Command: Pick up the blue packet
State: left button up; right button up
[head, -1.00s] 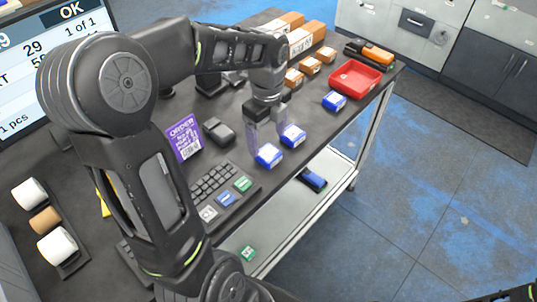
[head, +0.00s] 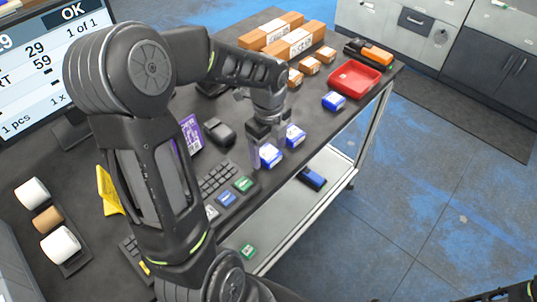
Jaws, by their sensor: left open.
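Several blue-and-white packets are on the dark table in the head view. One blue packet (head: 270,156) lies near the table's front edge, and a second blue packet (head: 295,137) lies just behind it to the right. A third blue packet (head: 334,101) lies farther back, near the red tray. My left gripper (head: 268,150) points down at the two nearer packets, with its fingers open and apart. Its fingers partly overlap these packets; I cannot tell whether they touch either one.
A red tray (head: 333,79) and brown boxes (head: 300,42) stand at the back. A keypad (head: 217,182), a purple order sign (head: 190,134) and a black device (head: 220,133) are left of the gripper. A dark blue item (head: 312,178) lies on the lower shelf.

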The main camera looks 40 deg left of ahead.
aim_at(269, 152)
pick_arm(q)
jog(key=c, duration=1.6)
jog(key=shift+r, duration=0.1)
notch_tip(269, 152, up, 10)
jog(key=shift+f+b, duration=0.1)
jog(key=shift+b, duration=0.35)
